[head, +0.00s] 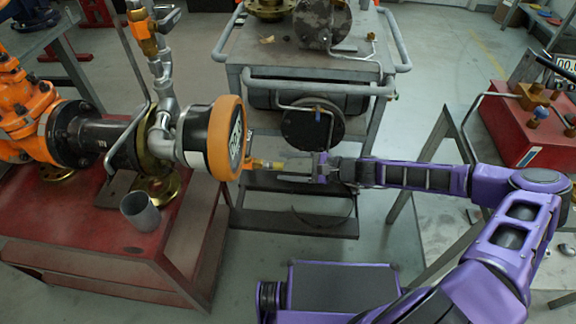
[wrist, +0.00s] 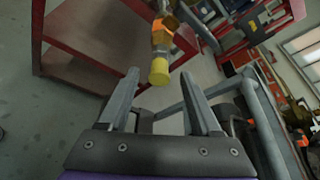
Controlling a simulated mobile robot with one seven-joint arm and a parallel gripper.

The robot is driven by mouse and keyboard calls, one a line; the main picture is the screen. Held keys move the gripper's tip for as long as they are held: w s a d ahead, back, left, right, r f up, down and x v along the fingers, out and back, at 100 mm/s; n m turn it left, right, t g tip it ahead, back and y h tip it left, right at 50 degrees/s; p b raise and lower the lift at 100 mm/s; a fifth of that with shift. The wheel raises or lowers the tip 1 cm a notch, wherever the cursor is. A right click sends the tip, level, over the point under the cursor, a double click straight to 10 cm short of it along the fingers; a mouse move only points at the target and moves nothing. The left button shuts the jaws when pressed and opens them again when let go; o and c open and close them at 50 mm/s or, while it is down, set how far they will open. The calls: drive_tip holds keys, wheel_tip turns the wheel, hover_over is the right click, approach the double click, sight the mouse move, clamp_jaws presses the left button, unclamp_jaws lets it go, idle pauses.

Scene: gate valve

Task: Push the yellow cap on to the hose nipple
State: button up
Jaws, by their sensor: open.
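The small yellow cap (head: 267,163) shows in the head view just left of my gripper, near the orange-rimmed round gauge. In the wrist view the cap (wrist: 159,72) sits at the end of an orange and brass fitting (wrist: 162,37) that looks like the hose nipple. How far the cap is on the nipple cannot be told. My gripper (head: 290,169) is open, with its fingers reaching left toward the cap. In the wrist view the cap appears between the two fingertips of my gripper (wrist: 160,78), at or just beyond them. No contact is visible.
The orange-rimmed gauge (head: 228,138) and piping stand over a red bench (head: 90,235) at left. A grey cup (head: 140,212) stands on that bench. A grey cart (head: 330,62) with tubular rails stands behind my gripper. A red box (head: 520,130) is at right.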

drive_tip(key=shift+d, duration=0.1)
drive_tip(key=p+v, duration=0.1)
drive_tip(key=v, duration=1.6)
drive_tip(key=shift+p, duration=0.35)
drive_tip(key=shift+d, duration=0.1)
